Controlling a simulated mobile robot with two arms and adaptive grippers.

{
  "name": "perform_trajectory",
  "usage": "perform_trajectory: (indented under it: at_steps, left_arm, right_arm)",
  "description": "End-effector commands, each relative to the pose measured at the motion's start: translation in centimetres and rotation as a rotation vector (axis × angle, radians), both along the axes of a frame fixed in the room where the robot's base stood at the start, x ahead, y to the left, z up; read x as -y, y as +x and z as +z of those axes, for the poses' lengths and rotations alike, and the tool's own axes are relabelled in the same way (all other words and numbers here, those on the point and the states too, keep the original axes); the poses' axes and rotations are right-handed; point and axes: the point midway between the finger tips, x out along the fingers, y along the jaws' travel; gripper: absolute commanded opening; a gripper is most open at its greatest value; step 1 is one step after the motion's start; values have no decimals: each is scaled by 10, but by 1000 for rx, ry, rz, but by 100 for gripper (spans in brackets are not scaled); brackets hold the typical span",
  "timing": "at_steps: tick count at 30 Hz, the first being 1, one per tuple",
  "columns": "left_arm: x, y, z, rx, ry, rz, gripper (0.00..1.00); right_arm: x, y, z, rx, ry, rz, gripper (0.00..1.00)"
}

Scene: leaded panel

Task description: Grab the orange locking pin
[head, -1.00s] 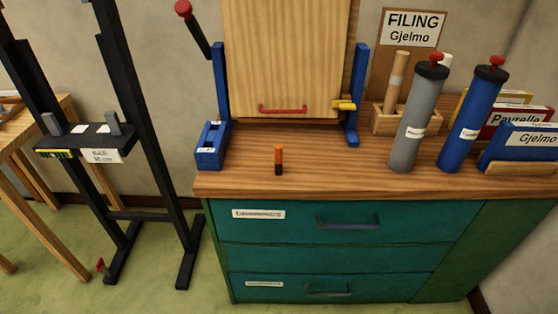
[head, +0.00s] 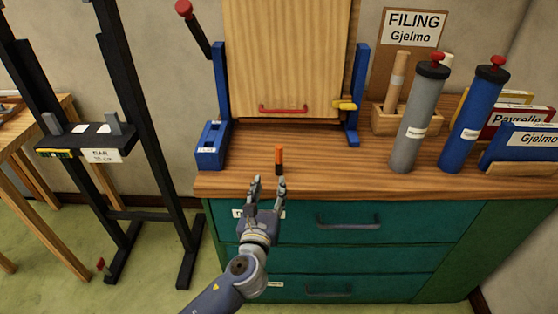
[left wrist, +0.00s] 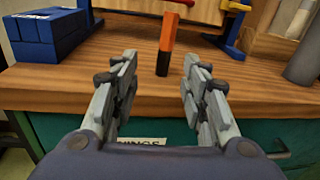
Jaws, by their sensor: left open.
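The orange locking pin (head: 279,156) stands upright on the wooden cabinet top, with an orange upper part and a dark lower part. It also shows in the left wrist view (left wrist: 167,46), between and beyond the fingertips. My left gripper (head: 268,184) is open and empty at the front edge of the cabinet top, just short of the pin. In the left wrist view its two fingers (left wrist: 157,75) are spread, with the pin ahead of the gap. In the head view the fingertips come close to the pin's base; I cannot tell whether they touch. My right gripper is not in view.
A blue box (head: 212,145) stands left of the pin. Behind is a wooden panel (head: 285,55) in a blue frame with a red handle. Grey (head: 415,125) and blue (head: 470,120) cylinders stand to the right. The cabinet top around the pin is clear.

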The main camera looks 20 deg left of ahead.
Motion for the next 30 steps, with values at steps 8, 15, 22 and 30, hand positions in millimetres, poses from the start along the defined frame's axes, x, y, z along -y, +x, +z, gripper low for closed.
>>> perform_trajectory:
  at_steps: [8, 15, 22, 30]
  left_arm:
    - [2, 33, 7, 16, 97, -23, 41]
    - [-2, 60, 7, 15, 93, -22, 41]
    - [-5, 86, 18, 15, 91, -21, 41]
    - [-8, 111, 17, 14, 90, -23, 41]
  right_arm:
    - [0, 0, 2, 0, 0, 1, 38]
    - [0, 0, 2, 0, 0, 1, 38]
    - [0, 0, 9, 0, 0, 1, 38]
    - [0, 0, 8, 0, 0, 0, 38]
